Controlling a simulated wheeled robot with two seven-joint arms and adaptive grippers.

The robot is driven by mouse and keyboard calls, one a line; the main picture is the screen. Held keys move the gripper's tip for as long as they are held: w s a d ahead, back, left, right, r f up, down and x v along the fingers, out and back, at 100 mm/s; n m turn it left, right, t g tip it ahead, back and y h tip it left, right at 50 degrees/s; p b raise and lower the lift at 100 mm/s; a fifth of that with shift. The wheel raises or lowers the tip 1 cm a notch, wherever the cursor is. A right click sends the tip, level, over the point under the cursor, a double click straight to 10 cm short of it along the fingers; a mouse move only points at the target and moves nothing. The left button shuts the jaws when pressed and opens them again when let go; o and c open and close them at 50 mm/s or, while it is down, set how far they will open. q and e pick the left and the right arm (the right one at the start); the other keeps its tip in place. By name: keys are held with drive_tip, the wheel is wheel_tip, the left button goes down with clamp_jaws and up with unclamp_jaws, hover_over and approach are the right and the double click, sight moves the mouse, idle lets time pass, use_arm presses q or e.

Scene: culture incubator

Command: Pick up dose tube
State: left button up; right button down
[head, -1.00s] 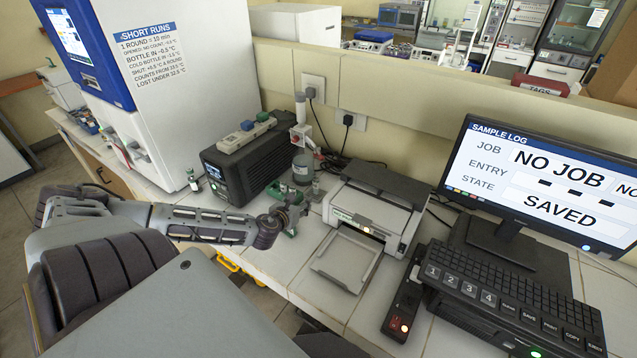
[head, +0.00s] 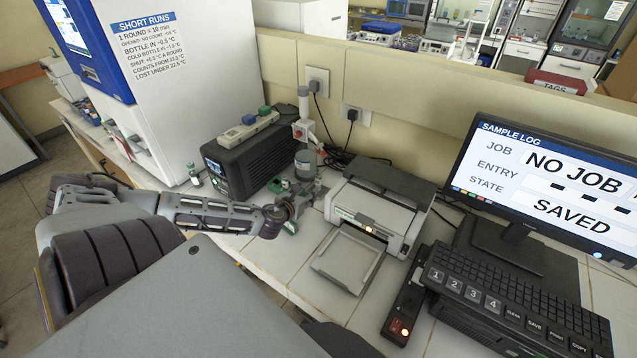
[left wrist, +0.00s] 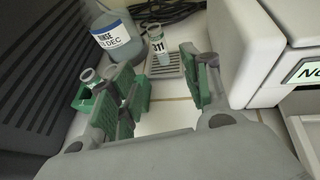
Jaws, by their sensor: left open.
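A small clear tube with a white label reading "311" (left wrist: 158,46) stands upright on a grey slotted plate (left wrist: 170,70) in the left wrist view. Another pale-rimmed tube (left wrist: 88,76) sits in a green holder at the left, partly hidden by a finger. I cannot tell from the labels which is the dose tube. My left gripper (left wrist: 155,76) is open and empty, its green-padded fingers spread, with the labelled tube beyond the gap between them. In the head view the left gripper (head: 290,205) hides most of the tubes. My right gripper is not in view.
A rinse bottle (left wrist: 115,36) stands behind the tubes. In the head view a black box (head: 255,158) is left of the gripper and a printer (head: 375,213) is close on its right. A small vial (head: 193,174) stands by the white incubator (head: 190,90). Cables lie behind.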

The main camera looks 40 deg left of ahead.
sight(317, 183)
use_arm(q)
drive_tip(key=shift+w+a+f, duration=0.15)
drive_tip(key=shift+w, duration=0.2)
drive_tip(key=shift+x, duration=0.95)
drive_tip(key=shift+b+x, duration=0.3)
drive_tip(key=shift+x, duration=2.3)
drive_tip(key=shift+w, duration=0.1)
drive_tip(key=shift+w, duration=0.1)
drive_tip(key=shift+x, duration=2.6)
drive_tip(key=shift+c, duration=0.5)
drive_tip(key=c, duration=0.9)
